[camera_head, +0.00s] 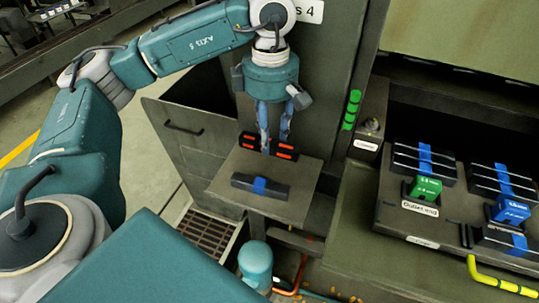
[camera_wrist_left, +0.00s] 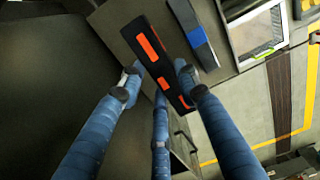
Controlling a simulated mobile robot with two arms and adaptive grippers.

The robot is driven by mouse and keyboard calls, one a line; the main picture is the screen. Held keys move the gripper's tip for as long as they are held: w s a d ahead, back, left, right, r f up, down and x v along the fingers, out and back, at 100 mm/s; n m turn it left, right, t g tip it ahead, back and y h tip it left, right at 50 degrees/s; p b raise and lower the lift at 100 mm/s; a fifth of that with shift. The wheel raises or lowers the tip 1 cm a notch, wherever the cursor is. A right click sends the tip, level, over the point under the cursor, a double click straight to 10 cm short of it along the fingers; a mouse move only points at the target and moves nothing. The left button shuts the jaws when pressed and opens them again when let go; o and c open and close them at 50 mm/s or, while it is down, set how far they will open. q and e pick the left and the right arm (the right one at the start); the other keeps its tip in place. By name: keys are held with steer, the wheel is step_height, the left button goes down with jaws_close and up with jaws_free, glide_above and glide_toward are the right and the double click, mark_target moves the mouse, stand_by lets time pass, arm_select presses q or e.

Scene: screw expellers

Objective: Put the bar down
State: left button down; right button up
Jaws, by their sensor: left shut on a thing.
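My left gripper (camera_head: 275,142) points down from above and is shut on a black bar with orange-red marks (camera_head: 284,153). The bar also shows in the left wrist view (camera_wrist_left: 153,48), with the blue fingers (camera_wrist_left: 160,88) on both sides of it. In the head view the bar is at the back of a small grey-green shelf (camera_head: 295,208). I cannot tell whether it touches the shelf or hangs just above it. The fingers hide part of the bar's middle. My right gripper is not in view.
A black bar with a blue band (camera_head: 259,186) lies on the shelf in front of the held bar. At the right, a tray (camera_head: 380,213) holds several dark bars with blue bands, a green block (camera_head: 425,189) and a blue block (camera_head: 511,209). A floor grate (camera_head: 205,231) is below left.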

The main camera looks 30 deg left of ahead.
arm_select(q)
step_height(320, 180, down, 3)
steer(key=shift+r, duration=0.1)
step_height(320, 180, down, 4)
steer(key=shift+f+p, duration=0.1)
steer(key=shift+p, duration=0.45)
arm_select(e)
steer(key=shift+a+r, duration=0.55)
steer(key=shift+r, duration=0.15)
arm_select(q)
steer(key=shift+d, duration=0.1)
steer(key=shift+f+b, duration=0.25)
steer(key=shift+b, duration=0.05)
steer(key=c, duration=1.3)
jaws_free()
steer(key=shift+s+r, duration=0.1)
steer(key=shift+o, duration=0.2)
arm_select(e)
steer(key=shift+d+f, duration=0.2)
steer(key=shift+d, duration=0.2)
arm_select(q)
steer(key=shift+r, duration=0.1)
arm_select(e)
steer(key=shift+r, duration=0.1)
